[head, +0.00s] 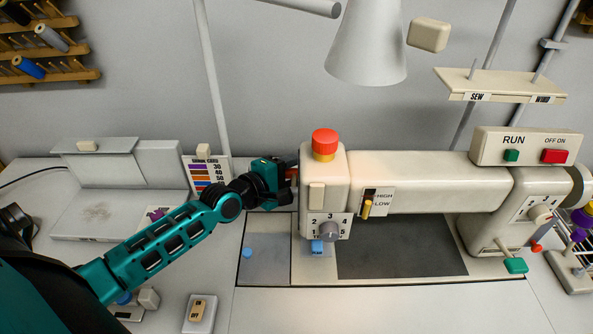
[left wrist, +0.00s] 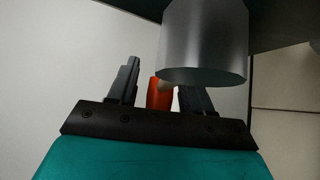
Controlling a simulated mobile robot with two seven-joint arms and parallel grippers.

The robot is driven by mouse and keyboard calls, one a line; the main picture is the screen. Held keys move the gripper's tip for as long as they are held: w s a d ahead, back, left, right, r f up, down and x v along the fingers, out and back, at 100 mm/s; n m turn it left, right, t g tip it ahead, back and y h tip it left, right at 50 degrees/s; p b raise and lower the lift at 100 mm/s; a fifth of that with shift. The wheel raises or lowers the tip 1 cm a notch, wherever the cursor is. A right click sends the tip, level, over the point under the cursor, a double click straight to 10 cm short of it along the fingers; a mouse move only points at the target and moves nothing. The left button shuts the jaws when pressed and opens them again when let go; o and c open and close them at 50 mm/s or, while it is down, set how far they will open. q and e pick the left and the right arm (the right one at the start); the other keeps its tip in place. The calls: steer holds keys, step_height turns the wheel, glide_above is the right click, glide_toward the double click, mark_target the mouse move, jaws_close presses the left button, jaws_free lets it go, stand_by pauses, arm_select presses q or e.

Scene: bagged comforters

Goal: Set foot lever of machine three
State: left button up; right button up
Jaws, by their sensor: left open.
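A cream sewing machine (head: 430,180) fills the right half of the head view. My left gripper (head: 289,180) is at the left side of the machine's head, with a reddish part (head: 292,173) at its fingertips. In the left wrist view my left gripper (left wrist: 160,95) is open, with an orange lever-like piece (left wrist: 159,93) between its two dark fingers. Whether the fingers touch it I cannot tell. The piece's far end is partly hidden by a grey cylinder (left wrist: 204,50). No label shows which machine is number three. My right gripper is not in view.
A red-topped button (head: 324,142) stands on the machine head, above a numbered dial (head: 328,231). A yellow HIGH/LOW switch (head: 367,207) is beside it. A green-tipped lever (head: 515,265) is at the lower right. A lamp shade (head: 367,45) hangs above. A colored card (head: 205,172) stands behind my arm.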

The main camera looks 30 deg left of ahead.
arm_select(q)
steer(key=shift+c, duration=0.2)
jaws_close()
stand_by(0.4)
